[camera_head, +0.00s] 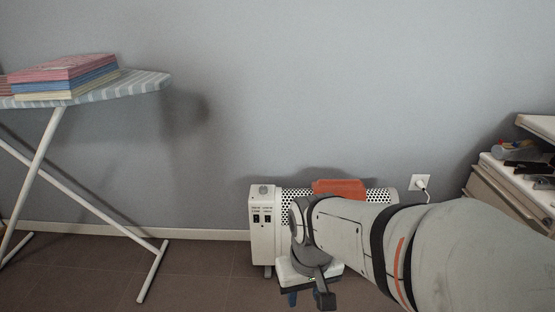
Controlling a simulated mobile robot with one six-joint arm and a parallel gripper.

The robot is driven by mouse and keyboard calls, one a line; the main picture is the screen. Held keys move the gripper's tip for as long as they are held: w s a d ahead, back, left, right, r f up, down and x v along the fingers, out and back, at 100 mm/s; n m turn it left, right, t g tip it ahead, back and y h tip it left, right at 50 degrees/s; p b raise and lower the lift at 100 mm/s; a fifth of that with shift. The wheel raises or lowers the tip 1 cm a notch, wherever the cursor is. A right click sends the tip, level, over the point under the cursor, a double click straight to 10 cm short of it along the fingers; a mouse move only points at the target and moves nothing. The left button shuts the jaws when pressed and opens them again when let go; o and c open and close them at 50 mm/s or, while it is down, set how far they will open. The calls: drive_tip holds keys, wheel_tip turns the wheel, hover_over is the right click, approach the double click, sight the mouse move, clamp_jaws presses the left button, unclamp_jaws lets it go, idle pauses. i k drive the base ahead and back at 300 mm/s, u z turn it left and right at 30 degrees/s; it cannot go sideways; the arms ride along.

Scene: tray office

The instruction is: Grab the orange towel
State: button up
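The orange towel (340,187) lies on top of a white heater (262,226) that stands against the wall. Only a strip of the towel shows above my arm, which hides much of the heater's front. My gripper (306,298) points down at the end of my arm, low in the picture. It is in front of the heater and below the towel, apart from it. Its tips are small and dark here, and I cannot make out whether they are open or shut. I see nothing held in it.
An ironing board (145,84) with folded pink, blue and yellow towels (65,75) stands at the left. A wall outlet with a plug (421,183) is right of the heater. A drawer unit (500,195) stands at the right. Floor between board and heater is clear.

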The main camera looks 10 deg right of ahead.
sight(350, 189)
drive_tip(key=u, duration=0.25)
drive_tip(key=k, duration=1)
drive_tip(key=u, duration=0.35)
drive_tip(key=i, duration=1.7)
drive_tip(key=z, duration=1.45)
drive_tip(key=i, duration=1)
drive_tip(key=z, duration=0.7)
drive_tip(key=k, duration=0.9)
drive_tip(key=z, duration=0.15)
drive_tip(key=i, duration=0.9)
drive_tip(key=u, duration=0.1)
